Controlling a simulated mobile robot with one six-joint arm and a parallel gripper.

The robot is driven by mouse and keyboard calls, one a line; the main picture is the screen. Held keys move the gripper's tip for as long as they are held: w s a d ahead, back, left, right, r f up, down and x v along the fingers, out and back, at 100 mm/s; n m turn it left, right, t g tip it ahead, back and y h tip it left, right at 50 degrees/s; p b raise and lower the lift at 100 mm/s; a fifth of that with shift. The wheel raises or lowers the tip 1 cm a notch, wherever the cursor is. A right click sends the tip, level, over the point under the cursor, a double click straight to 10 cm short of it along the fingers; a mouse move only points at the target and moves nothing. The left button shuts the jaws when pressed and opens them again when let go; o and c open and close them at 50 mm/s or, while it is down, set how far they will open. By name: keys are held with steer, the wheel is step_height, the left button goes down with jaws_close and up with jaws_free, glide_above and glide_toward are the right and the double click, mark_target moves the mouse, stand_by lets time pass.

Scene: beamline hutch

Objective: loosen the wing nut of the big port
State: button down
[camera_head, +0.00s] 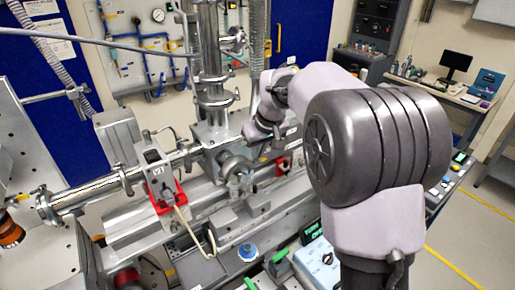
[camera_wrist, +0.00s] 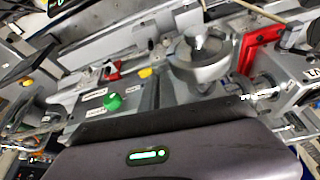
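A round metal port with a flange (camera_wrist: 200,55), which looks like the big port, is in the upper middle of the wrist view. In the head view the port (camera_head: 236,168) sits on the beamline below the end of my arm. Its wing nut is too small to make out in either view. My gripper (camera_head: 258,132) is near the port, above and to the right of it in the head view. In the wrist view its dark body with a green light fills the bottom. Its fingertips are not clearly visible, and I see nothing held.
Red brackets (camera_head: 165,195) stand on the rail beside the port. A beam pipe (camera_head: 85,192) runs left and a vertical metal column (camera_head: 209,60) rises behind. A green knob (camera_wrist: 112,101) and labelled plates lie left of the port. A pale cable loops in front.

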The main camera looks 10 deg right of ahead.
stand_by(0.6)
steer(key=c, duration=1.9)
jaws_free()
steer(key=p+v, duration=0.4)
steer(key=v, duration=1.3)
steer(key=shift+d+r, duration=0.15)
